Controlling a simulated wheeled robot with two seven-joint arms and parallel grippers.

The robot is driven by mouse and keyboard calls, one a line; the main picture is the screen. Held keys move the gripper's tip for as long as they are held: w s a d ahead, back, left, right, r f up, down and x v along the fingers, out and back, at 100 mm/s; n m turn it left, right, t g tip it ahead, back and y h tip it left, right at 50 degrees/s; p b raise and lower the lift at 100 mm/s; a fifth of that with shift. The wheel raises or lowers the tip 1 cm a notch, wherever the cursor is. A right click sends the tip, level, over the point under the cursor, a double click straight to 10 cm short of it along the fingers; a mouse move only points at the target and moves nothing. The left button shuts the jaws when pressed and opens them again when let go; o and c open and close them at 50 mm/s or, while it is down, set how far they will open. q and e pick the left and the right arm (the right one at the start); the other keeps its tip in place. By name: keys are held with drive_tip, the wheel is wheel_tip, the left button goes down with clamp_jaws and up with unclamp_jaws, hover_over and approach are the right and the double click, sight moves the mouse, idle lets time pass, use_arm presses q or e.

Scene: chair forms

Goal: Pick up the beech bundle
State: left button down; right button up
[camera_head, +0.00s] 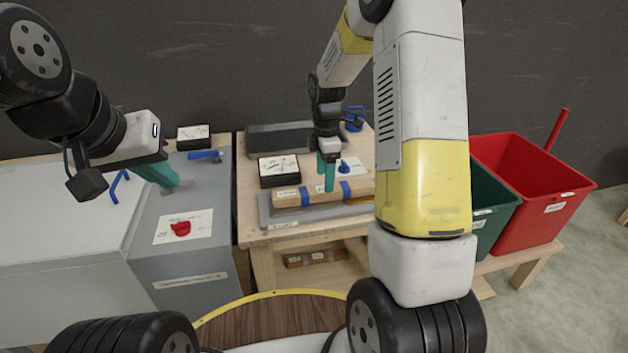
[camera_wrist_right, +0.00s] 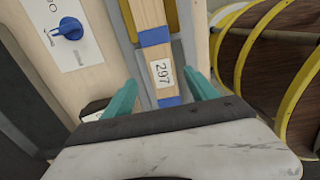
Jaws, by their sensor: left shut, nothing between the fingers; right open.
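A light wooden bundle with blue bands, the beech bundle (camera_head: 291,198), lies on a grey tray (camera_head: 268,217) on the wooden bench. In the right wrist view the bundle (camera_wrist_right: 158,55) runs between my fingers and carries a white label reading 297. My right gripper (camera_head: 325,174) is open, pointing down at the bundle; its teal fingers also show in the wrist view (camera_wrist_right: 161,92), one on each side of the bundle. Whether they touch it cannot be told. My left gripper (camera_head: 160,175) is shut and empty, over the grey cabinet at the left.
A darker banded bundle (camera_head: 318,258) lies on the shelf below. A black box with a paper label (camera_head: 279,170) and a blue knob (camera_wrist_right: 70,28) are near the bundle. A green bin (camera_head: 490,213) and a red bin (camera_head: 535,190) stand at the right. My right arm hides the bench's right part.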

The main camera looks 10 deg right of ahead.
sight(324, 193)
drive_tip(key=f, duration=0.5)
drive_tip(key=shift+s+a, duration=0.1)
drive_tip(key=shift+s, duration=0.1)
drive_tip(key=shift+r, duration=0.1)
clamp_jaws()
